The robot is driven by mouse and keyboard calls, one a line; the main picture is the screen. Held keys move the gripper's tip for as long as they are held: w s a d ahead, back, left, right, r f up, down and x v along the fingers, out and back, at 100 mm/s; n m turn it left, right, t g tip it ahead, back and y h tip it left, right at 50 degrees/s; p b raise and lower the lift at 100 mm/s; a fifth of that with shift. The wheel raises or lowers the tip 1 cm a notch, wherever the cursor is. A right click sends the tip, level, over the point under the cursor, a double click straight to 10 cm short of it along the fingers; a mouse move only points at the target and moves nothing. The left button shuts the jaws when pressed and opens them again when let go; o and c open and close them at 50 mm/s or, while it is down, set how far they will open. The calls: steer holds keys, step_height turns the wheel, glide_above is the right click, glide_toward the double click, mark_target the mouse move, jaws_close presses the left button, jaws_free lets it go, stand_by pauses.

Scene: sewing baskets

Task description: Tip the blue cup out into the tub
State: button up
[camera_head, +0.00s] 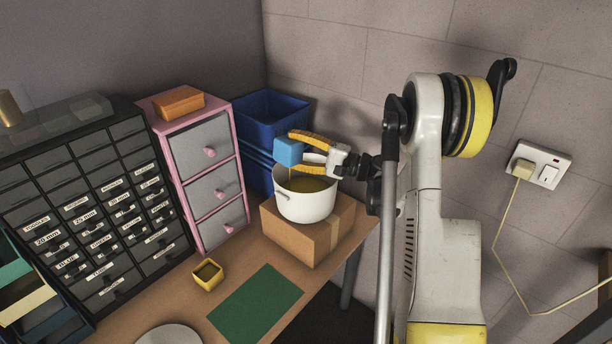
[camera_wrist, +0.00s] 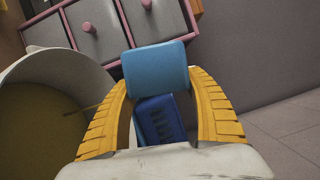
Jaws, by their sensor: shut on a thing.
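My gripper (camera_head: 297,150) has its yellow fingers shut on the small blue cup (camera_head: 287,152). It holds the cup above the left part of the white tub (camera_head: 306,206), apart from the rim. In the wrist view the cup (camera_wrist: 156,68) sits between the fingertips, and the tub (camera_wrist: 62,66) is at the left, with a yellow-brown inside. A thin brownish streak runs there from near the left finger over the tub's inside. The cup's mouth and contents are hidden, so its exact tilt is unclear.
The tub stands on a cardboard box (camera_head: 290,236). Dark blue bins (camera_head: 262,114) stand behind; a pink-framed drawer unit (camera_head: 212,186) with an orange block (camera_head: 178,101) is left. A yellow pot (camera_head: 208,275) and green mat (camera_head: 256,302) lie in front. Wall stands right.

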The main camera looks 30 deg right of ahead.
steer(key=shift+d+m+t+b, duration=0.2)
steer(key=shift+m+t+b, duration=0.1)
steer(key=shift+m+b, duration=0.4)
stand_by(0.4)
steer(key=shift+w+d+r+m+t+b, duration=0.1)
steer(key=shift+d+r+m+t+b, duration=0.1)
steer(key=shift+r+m, duration=0.25)
steer(key=shift+w+d+r+m+t+b, duration=0.1)
steer(key=shift+r+m+b, duration=0.15)
steer(key=shift+m, duration=0.3)
stand_by(0.4)
steer(key=shift+d+f+m+t+b, duration=0.1)
steer(key=shift+d+m+t+b, duration=0.1)
steer(key=shift+m+t+b, duration=0.5)
stand_by(0.6)
steer(key=shift+r+m, duration=0.2)
steer(key=shift+m, duration=0.2)
